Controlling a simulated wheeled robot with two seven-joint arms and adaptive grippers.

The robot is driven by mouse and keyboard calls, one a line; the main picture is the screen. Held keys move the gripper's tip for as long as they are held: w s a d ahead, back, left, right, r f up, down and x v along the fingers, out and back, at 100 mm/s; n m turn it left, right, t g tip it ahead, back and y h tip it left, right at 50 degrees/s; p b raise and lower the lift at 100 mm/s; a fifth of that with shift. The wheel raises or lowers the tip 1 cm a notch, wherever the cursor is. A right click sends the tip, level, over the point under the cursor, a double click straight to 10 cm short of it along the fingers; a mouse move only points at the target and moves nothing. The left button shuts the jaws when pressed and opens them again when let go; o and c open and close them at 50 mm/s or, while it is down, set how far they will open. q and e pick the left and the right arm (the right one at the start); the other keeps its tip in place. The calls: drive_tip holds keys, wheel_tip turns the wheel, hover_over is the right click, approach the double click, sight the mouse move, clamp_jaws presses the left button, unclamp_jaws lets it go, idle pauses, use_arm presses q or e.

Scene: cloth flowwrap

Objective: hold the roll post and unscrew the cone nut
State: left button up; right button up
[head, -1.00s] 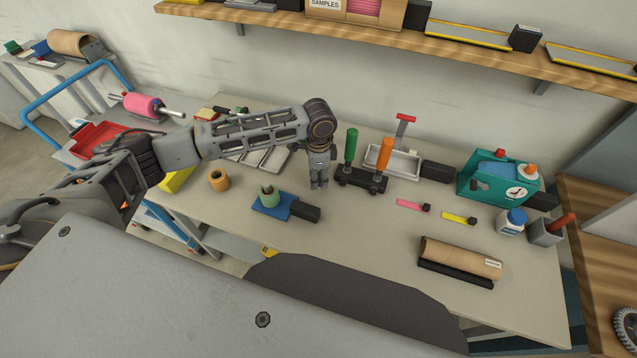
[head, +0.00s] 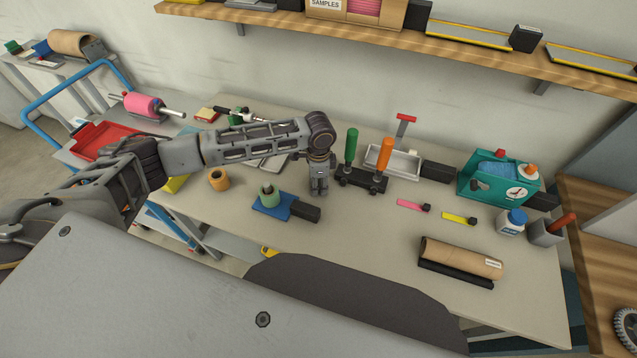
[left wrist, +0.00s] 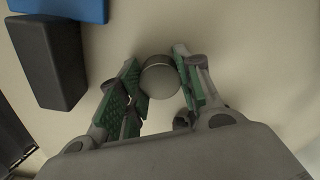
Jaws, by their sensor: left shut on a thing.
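My left gripper (head: 319,192) points down at the table, just right of a black block and a blue base. In the left wrist view, its green-padded fingers (left wrist: 162,84) are shut on a grey round-topped piece (left wrist: 160,84). I cannot tell whether this piece is the cone nut, nor whether it touches the table. A pink roll (head: 142,105) lies on a pale shaft at the left. Which part is the roll post is unclear. My right gripper is out of view.
The black block (head: 305,213) adjoins the blue base and also shows in the left wrist view (left wrist: 47,60). A black stand (head: 361,180) with green and orange handles is close on the gripper's right. A brown roll (head: 460,257) lies at the front right. The table's front middle is clear.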

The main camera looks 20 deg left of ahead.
sight(319, 184)
use_arm(q)
drive_tip(key=shift+f, duration=0.1)
drive_tip(key=o, duration=1.1)
wheel_tip(319, 184, up, 12)
drive_tip(key=shift+r, duration=0.15)
idle(0.8)
